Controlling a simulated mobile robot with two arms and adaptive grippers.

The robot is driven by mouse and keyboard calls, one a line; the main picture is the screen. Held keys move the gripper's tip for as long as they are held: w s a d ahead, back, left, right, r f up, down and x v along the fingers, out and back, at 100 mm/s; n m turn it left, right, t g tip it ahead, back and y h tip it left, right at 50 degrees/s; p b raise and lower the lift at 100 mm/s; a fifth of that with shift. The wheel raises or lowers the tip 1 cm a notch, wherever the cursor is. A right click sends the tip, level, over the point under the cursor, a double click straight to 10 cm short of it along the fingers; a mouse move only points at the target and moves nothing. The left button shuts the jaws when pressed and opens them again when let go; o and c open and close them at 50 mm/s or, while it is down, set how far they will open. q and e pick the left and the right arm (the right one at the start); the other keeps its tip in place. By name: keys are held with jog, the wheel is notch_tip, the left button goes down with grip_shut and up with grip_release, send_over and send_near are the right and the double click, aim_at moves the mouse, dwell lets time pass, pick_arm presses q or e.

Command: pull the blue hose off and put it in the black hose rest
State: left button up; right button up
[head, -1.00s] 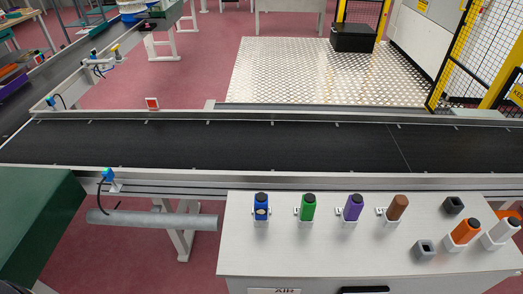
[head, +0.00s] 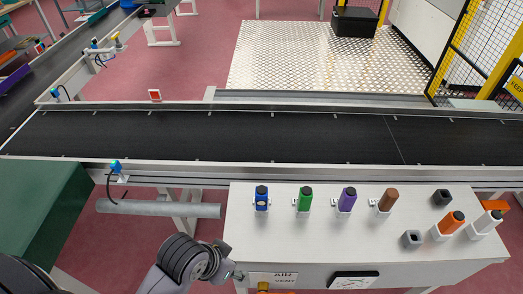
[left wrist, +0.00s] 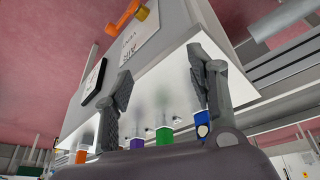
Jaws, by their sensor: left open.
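The blue hose (head: 261,198) stands upright in a white holder at the left end of the white bench. The black hose rest (head: 441,198), a small square block with an opening, is towards the bench's right side and looks empty. My left gripper (left wrist: 160,62) is open and empty in the left wrist view, its two dark fingers apart near the bench front. The blue hose (left wrist: 202,125) shows there beyond the gripper, close to one finger in the picture. My left arm is at the bottom of the head view, in front of the bench's left corner. My right gripper is not seen.
Green (head: 304,199), purple (head: 346,199) and brown (head: 387,202) hoses stand right of the blue one. A grey rest (head: 411,239) and orange (head: 451,223) and white (head: 486,222) hoses are further right. A conveyor (head: 270,138) runs behind the bench (head: 330,235).

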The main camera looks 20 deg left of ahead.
pick_arm(q)
jog(key=w+d+r+m+h, duration=0.3)
jog(key=w+d+r+m, duration=0.15)
jog(key=w+d, duration=0.45)
jog(key=m+g+y, duration=0.4)
jog(key=m+y, duration=0.1)
jog(key=m, duration=0.2)
send_near(261, 191)
notch_tip(261, 191, down, 13)
jog(key=shift+s+r+p, duration=0.1)
jog(key=shift+r+p, duration=0.05)
jog(key=shift+p, duration=0.85)
jog(key=shift+c, duration=0.2)
grip_shut()
jog(key=shift+r+p, duration=0.65)
jog(key=shift+p, duration=0.25)
